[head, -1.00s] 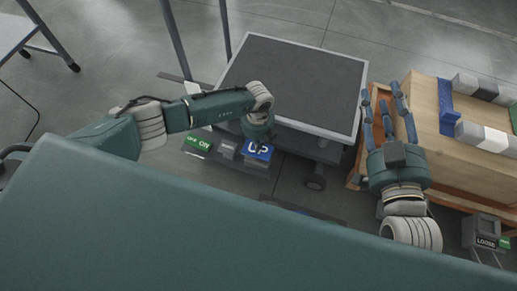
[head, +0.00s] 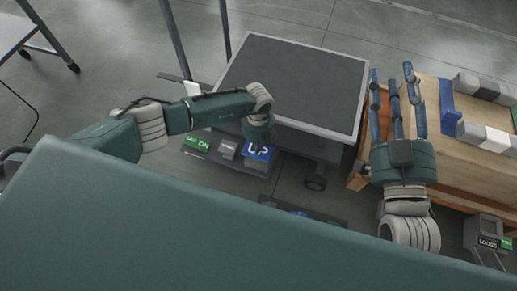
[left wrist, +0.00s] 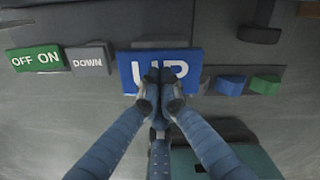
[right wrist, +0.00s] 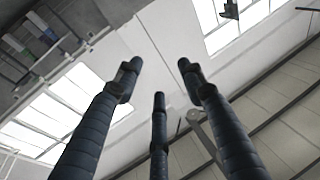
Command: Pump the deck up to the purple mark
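The lift's dark grey deck (head: 300,80) with a pale rim is at the centre of the head view. Below its near edge lies the blue UP pedal (head: 266,154), which also fills the middle of the left wrist view (left wrist: 185,60). My left gripper (head: 258,143) points down over this pedal. Its fingertips (left wrist: 161,90) are together and overlap the lower edge of the UP label; I cannot tell whether they touch it. My right gripper (head: 395,82) is open and empty, right of the deck. I cannot make out a purple mark.
The grey DOWN pedal (head: 228,149) and green OFF/ON pedal (head: 197,143) lie left of UP. A wooden box (head: 440,150) with grey and white blocks stands at the right. A small LOOSE sign (head: 487,240) is at the lower right.

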